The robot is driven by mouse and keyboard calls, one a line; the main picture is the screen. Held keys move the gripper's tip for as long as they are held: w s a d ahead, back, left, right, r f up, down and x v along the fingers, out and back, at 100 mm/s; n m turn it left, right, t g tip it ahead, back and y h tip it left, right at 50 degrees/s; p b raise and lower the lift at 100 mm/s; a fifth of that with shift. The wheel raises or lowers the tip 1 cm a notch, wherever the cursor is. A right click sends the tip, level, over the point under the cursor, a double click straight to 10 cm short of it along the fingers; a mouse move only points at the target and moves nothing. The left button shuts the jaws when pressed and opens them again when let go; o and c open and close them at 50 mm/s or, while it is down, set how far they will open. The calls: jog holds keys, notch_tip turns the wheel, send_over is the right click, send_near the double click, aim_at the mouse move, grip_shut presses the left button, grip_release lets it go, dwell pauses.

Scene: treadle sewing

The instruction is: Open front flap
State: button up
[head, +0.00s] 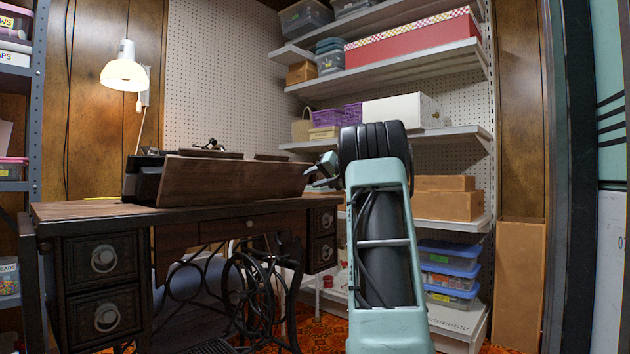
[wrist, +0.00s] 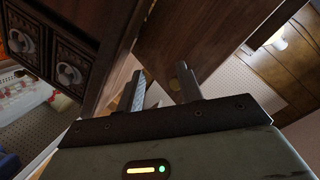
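The treadle sewing table (head: 120,212) stands at the left in the head view. Its front flap (head: 235,182), a long brown wooden panel, sits tilted along the top of the table. My gripper (head: 322,172) is at the flap's right end, partly hidden by my own arm. In the wrist view my gripper (wrist: 160,88) has its two fingers apart with a gap between them. The flap (wrist: 195,42) shows just beyond the fingertips, overlapped by the right finger. I cannot tell whether a finger touches it.
Dark drawers with round pulls (head: 105,260) flank the treadle wheel (head: 255,290). A lit lamp (head: 124,72) is behind the table. Shelves (head: 400,70) with boxes stand behind my arm. Blue-lidded bins (head: 448,275) are low at right.

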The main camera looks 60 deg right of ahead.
jog(key=shift+s+r, duration=0.15)
jog(key=p+v, duration=0.5)
jog(key=v, duration=1.2)
jog(key=shift+f+p, duration=0.2)
jog(key=shift+p, duration=0.15)
jog(key=shift+a, duration=0.15)
